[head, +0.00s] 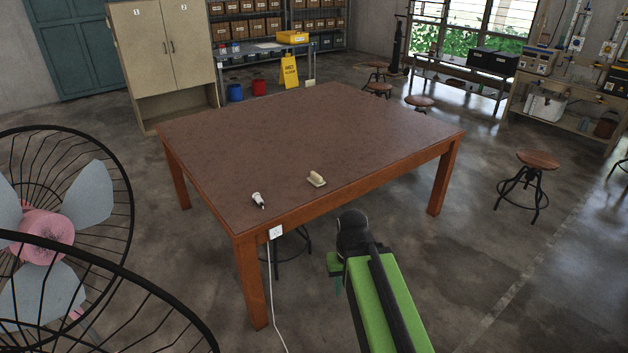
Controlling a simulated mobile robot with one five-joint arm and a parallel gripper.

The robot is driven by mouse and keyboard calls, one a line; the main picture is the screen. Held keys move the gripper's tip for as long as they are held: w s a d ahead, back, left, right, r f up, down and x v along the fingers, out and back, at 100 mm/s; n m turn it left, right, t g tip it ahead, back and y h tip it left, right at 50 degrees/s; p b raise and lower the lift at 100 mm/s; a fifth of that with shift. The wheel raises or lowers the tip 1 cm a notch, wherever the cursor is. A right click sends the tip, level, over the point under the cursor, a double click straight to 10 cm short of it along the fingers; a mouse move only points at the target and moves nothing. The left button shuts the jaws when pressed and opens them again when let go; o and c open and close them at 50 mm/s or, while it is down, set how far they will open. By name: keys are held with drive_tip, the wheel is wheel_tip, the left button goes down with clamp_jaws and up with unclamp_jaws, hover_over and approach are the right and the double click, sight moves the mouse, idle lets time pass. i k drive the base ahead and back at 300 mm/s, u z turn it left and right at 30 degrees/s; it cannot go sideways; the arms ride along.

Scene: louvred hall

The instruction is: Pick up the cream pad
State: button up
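The cream pad (316,180) is a small pale block with a raised, rounded top. It lies on the brown table (300,130) near the front edge. My arm reaches in from the bottom of the head view, green with a dark joint. My gripper (338,283) shows only as a small green and teal part beside the arm, in front of the table. It is apart from the pad and appears nearer to me. Its fingers are mostly hidden, so I cannot tell whether it is open.
A small white item with a black tip (259,200) lies left of the pad. A white outlet box (276,232) with a hanging cord is on the table's front edge. A large caged fan (50,235) fills the left foreground. A stool (527,180) stands right. Most of the tabletop is clear.

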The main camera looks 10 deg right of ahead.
sight(315, 179)
drive_tip(key=z, duration=0.05)
drive_tip(key=k, duration=0.35)
drive_tip(key=z, duration=0.25)
drive_tip(key=i, duration=1.75)
drive_tip(key=u, duration=1.15)
drive_tip(key=i, duration=1.05)
drive_tip(key=u, duration=0.75)
